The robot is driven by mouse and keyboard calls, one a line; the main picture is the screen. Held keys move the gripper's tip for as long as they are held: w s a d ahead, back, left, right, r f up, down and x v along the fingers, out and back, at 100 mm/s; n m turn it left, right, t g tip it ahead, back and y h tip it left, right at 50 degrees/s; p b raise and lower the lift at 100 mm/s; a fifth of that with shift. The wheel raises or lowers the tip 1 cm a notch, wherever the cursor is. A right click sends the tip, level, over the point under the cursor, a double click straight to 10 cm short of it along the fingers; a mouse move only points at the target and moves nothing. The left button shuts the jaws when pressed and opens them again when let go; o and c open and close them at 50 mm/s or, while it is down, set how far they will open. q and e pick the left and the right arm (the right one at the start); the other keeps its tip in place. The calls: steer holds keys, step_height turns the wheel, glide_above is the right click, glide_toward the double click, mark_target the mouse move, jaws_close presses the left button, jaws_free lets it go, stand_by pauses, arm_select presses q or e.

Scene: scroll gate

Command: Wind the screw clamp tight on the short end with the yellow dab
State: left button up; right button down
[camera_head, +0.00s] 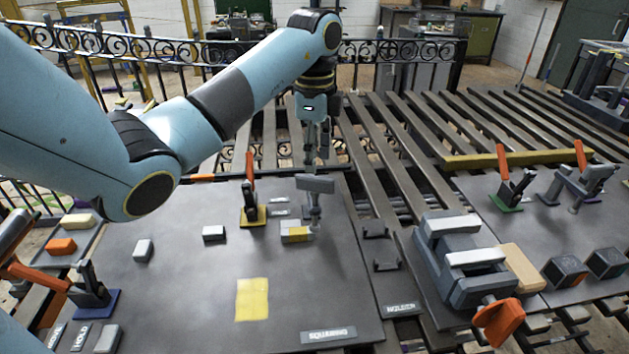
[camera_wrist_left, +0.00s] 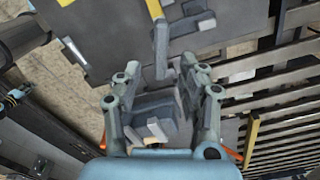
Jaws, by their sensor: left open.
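The grey screw clamp (camera_head: 313,187), with a flat bar on top, stands on the dark board in the head view. Its lower end is at a small pale block with a yellow dab (camera_head: 297,236). Whether the clamp's foot presses on the block is too small to tell. My left gripper (camera_head: 317,155) is just above and behind the clamp's bar. The left wrist view shows its two fingers (camera_wrist_left: 159,70) apart, with grey parts in view between them that I cannot name surely. My right gripper is not in view.
A toggle clamp with an orange handle (camera_head: 251,205) stands close left of the screw clamp. A grey vise (camera_head: 465,262) with an orange handle is to the right. A yellow square (camera_head: 252,299) marks the board's front. The board's middle left is mostly clear.

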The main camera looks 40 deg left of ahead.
mark_target(315, 177)
arm_select(q)
step_height(315, 177, down, 6)
steer(key=shift+f+p, duration=0.1)
steer(key=shift+p, duration=0.35)
jaws_close()
